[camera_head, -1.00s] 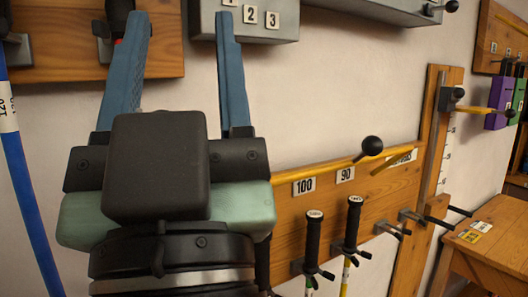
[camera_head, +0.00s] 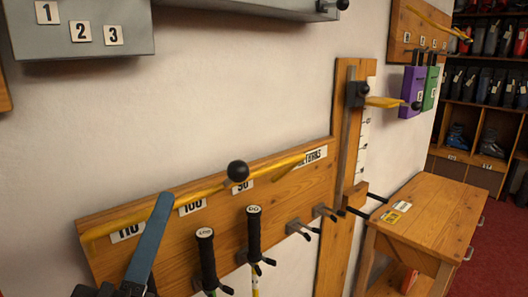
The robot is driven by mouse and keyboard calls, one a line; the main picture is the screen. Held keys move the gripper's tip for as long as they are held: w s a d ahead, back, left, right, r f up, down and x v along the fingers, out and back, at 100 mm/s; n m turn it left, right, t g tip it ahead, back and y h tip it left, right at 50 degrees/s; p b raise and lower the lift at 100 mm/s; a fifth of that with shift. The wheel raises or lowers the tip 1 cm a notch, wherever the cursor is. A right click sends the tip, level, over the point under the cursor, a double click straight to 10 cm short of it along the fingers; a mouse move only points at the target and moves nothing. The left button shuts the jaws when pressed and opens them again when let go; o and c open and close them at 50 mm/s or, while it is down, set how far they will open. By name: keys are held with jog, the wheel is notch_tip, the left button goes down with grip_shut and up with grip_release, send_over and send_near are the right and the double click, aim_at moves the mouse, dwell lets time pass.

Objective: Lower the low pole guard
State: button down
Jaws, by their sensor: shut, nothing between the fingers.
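The low pole guard (camera_head: 155,208) is a yellow bar running across the upper part of the wooden pole rack, at a slant in the picture. A black ball knob (camera_head: 238,171) stands out from it near its middle. My gripper (camera_head: 163,202) is at the lower left, in front of the rack's left part. One blue finger shows clearly and the rest is cut off by the bottom edge. It is shut and empty, below and left of the knob, apart from it. The finger overlaps the bar's left part in the picture; I cannot tell whether they touch.
Two black-handled poles (camera_head: 207,255) hang below the guard, beside empty hooks (camera_head: 302,229). A wooden post (camera_head: 338,190) with a yellow arm (camera_head: 385,102) stands to the right. A wooden table (camera_head: 425,215) is at the right. A grey box (camera_head: 85,30) juts out above.

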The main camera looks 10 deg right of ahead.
jog(key=shift+d+f, duration=0.2)
jog(key=shift+f, duration=0.1)
jog(key=shift+a+n, duration=0.1)
jog(key=shift+n, duration=0.2)
jog(key=p+x, duration=0.2)
jog(key=x, duration=0.3)
jog(key=p+x, duration=0.3)
jog(key=x, duration=0.2)
jog(key=shift+w+r, duration=0.1)
jog(key=shift+r, duration=0.25)
jog(key=d, duration=0.1)
jog(key=s+d+f, duration=0.1)
jog(key=d+f+p, duration=0.1)
jog(key=shift+s+d+f, duration=0.2)
jog(key=shift+s+d, duration=0.1)
